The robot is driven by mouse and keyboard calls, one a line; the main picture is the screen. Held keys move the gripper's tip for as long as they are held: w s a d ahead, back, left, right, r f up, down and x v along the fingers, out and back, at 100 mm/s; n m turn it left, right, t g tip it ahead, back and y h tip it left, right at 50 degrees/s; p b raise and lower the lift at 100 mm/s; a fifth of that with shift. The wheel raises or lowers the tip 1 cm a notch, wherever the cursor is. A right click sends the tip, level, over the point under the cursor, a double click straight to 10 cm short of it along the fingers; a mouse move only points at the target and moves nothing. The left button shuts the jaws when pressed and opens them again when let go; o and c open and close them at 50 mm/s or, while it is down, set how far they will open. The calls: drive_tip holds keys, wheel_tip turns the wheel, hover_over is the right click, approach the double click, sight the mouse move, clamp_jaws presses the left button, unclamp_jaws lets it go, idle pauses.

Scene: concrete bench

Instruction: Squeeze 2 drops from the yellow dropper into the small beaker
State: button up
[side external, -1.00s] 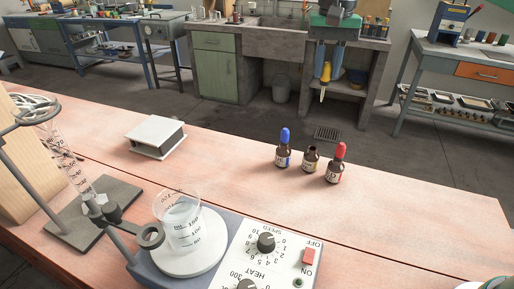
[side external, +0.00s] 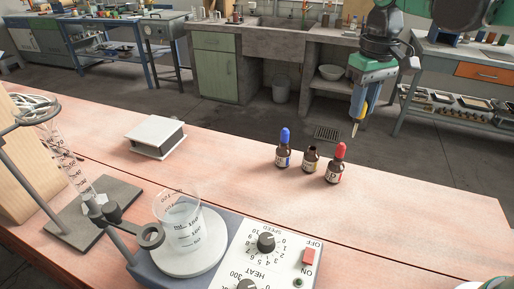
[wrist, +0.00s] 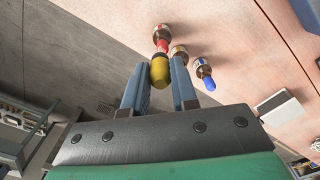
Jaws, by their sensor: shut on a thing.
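My gripper (side external: 365,98) is at the upper right of the side view, above and behind the bottles, with its fingers shut on the yellow dropper (side external: 362,107). The dropper's pale tip points down and slightly left. In the wrist view the dropper's yellow bulb (wrist: 160,71) sits between the blue fingers (wrist: 158,90). The small beaker (side external: 182,222) stands upright on the round plate of the stirrer, with clear liquid in it. An open brown bottle with a yellow label (side external: 310,160) stands on the bench between two capped ones.
A blue-capped bottle (side external: 284,150) and a red-capped bottle (side external: 336,164) flank the open one. The hot plate stirrer (side external: 262,262) is at the front. A clamp stand (side external: 115,225) reaches beside the beaker. A white-topped block (side external: 157,137) lies behind.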

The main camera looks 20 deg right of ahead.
idle(0.4)
drive_tip(key=s+a+r+m+y, duration=0.1)
drive_tip(key=a+m, duration=0.5)
drive_tip(key=a, duration=0.9)
drive_tip(key=s+a+r+m+y, duration=0.1)
drive_tip(key=a+m, duration=0.5)
drive_tip(key=a, duration=1)
drive_tip(key=shift+s+r+g, duration=0.3)
drive_tip(key=shift+s+r, duration=0.4)
drive_tip(key=shift+r, duration=0.1)
clamp_jaws()
